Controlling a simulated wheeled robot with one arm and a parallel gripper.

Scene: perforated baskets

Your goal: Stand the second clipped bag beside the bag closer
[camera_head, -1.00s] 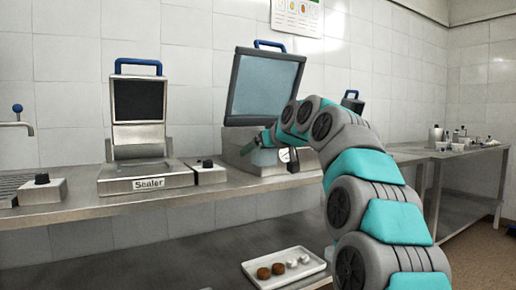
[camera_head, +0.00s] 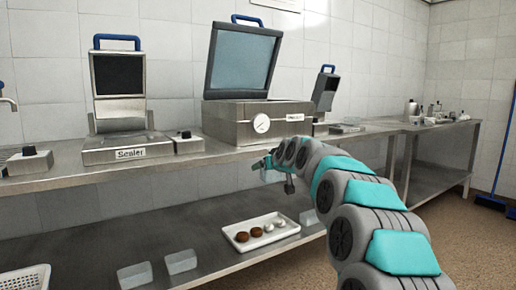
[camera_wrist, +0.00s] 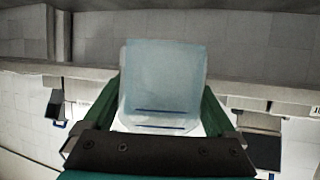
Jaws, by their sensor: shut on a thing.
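My gripper (camera_wrist: 160,105) is shut on a pale blue translucent bag (camera_wrist: 165,75) with two dark blue lines across it, held between the green fingers. In the head view my gripper (camera_head: 266,166) is at the counter's front edge, below the machine with the round gauge; the bag there is small and hard to make out. A machine labelled "Sealer" (camera_head: 128,153) stands on the counter at left. I cannot tell which machine is the bag closer. Two pale translucent blocks or bags, one at left (camera_head: 134,275) and one at right (camera_head: 181,262), are on the lower shelf.
The gauge machine (camera_head: 228,125) stands on the counter (camera_head: 100,178) with its lid raised. A smaller blue-handled machine (camera_head: 325,90) is to its right. A white tray (camera_head: 240,246) with brown and white pieces and a white perforated basket (camera_head: 25,280) are low down.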

